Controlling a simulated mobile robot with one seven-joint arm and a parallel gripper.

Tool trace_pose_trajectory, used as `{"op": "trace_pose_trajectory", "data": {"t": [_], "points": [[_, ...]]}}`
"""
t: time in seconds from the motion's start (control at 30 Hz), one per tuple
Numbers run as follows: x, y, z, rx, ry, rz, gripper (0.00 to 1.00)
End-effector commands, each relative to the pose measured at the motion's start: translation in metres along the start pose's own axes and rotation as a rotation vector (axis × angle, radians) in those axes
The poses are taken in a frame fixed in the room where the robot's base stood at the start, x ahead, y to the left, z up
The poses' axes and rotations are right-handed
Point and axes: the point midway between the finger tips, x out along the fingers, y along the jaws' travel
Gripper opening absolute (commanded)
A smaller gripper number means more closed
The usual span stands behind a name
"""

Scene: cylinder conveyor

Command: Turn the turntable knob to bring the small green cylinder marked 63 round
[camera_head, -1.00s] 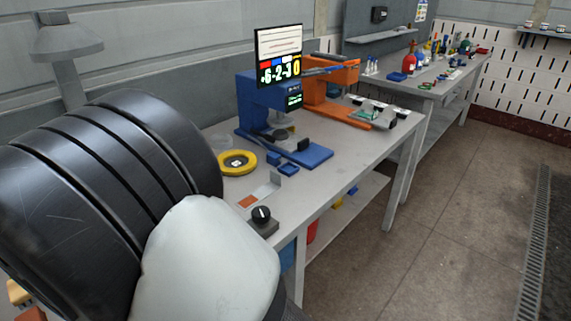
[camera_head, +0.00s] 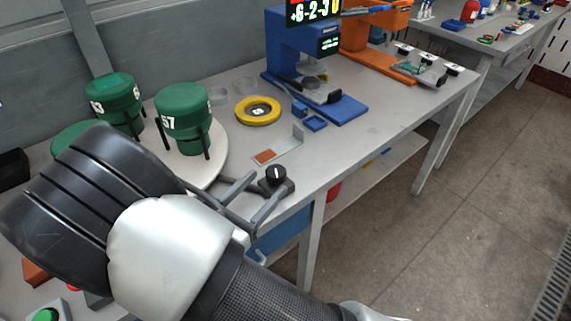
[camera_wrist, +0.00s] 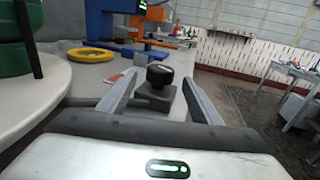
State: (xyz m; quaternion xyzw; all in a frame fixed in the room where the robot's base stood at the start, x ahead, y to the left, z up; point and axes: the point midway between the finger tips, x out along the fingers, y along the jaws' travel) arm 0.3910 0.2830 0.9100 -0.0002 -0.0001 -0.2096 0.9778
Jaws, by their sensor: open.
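The turntable (camera_head: 212,168) is a pale round disc at the left of the bench, partly hidden by my arm. Several green cylinders stand on it: one marked 57 (camera_head: 184,112), one behind it whose number ends in 3 (camera_head: 113,97), its first digit unclear, and one partly hidden at the left (camera_head: 78,136). The black knob (camera_head: 275,175) sits on a dark base at the bench's front edge. My gripper (camera_head: 262,193) is open, its fingers pointing at the knob. In the wrist view the knob (camera_wrist: 159,76) appears between the fingertips (camera_wrist: 158,85), apparently untouched.
A blue press (camera_head: 345,108) and an orange one (camera_head: 375,62) stand farther back. A green button (camera_head: 46,315) is at the lower left.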

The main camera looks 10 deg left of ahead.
Motion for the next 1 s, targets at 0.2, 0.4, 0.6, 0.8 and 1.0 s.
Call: {"op": "trace_pose_trajectory", "data": {"t": [0.2, 0.4, 0.6, 0.8, 1.0], "points": [[0.049, -0.001, -0.001, 0.000, -0.001, -0.005, 0.59], [0.080, -0.001, 0.000, 0.001, -0.001, -0.003, 0.59], [0.093, 0.000, 0.000, 0.001, 0.000, -0.001, 0.59], [0.095, 0.000, 0.001, 0.001, 0.000, -0.001, 0.59], [0.095, 0.000, 0.000, 0.001, 0.000, 0.000, 0.39]]}}
